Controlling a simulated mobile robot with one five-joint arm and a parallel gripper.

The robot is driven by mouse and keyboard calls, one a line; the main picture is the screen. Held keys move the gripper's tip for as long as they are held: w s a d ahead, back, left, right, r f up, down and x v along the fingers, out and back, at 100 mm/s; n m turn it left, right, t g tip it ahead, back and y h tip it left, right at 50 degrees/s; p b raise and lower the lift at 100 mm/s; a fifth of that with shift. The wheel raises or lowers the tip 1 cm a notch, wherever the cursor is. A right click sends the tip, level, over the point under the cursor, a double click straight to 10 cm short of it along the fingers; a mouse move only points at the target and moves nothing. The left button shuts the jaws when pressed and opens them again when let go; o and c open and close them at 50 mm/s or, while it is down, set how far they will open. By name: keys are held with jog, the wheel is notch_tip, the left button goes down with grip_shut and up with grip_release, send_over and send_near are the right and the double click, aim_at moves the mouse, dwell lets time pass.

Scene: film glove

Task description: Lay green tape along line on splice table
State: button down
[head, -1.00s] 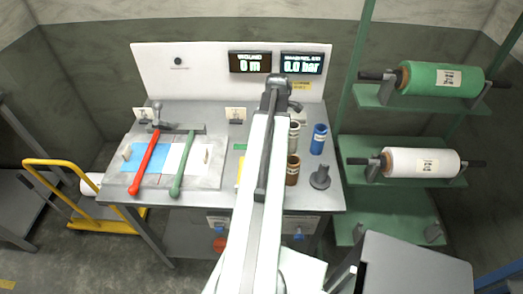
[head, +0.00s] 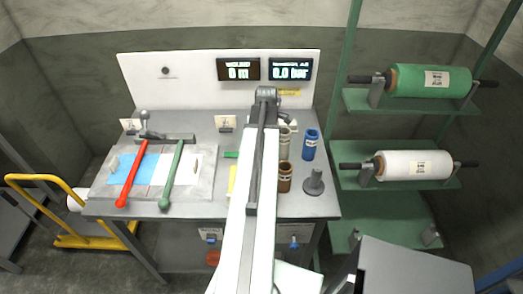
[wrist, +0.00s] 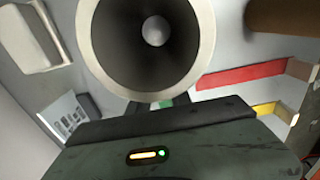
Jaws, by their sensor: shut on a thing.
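In the wrist view my gripper (wrist: 166,104) has its dark fingers running behind a pale grey hollow tube (wrist: 88,40), which I see end-on. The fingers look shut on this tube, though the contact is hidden. A small patch of green (wrist: 180,99) shows between the fingers; I cannot tell if it is the tape. In the head view my arm hides the gripper. A small green strip (head: 231,154) lies on the splice table (head: 210,210), left of my arm. The line on the table is not clearly seen; a reddish seam shows between the blue and white sheets.
A red handle (head: 132,176) and a green handle (head: 173,176) cross the left plate. A green film roll (head: 410,80) and white film roll (head: 398,165) hang on the right rack.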

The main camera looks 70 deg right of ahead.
notch_tip(320, 180, up, 11)
jog(key=p, duration=1)
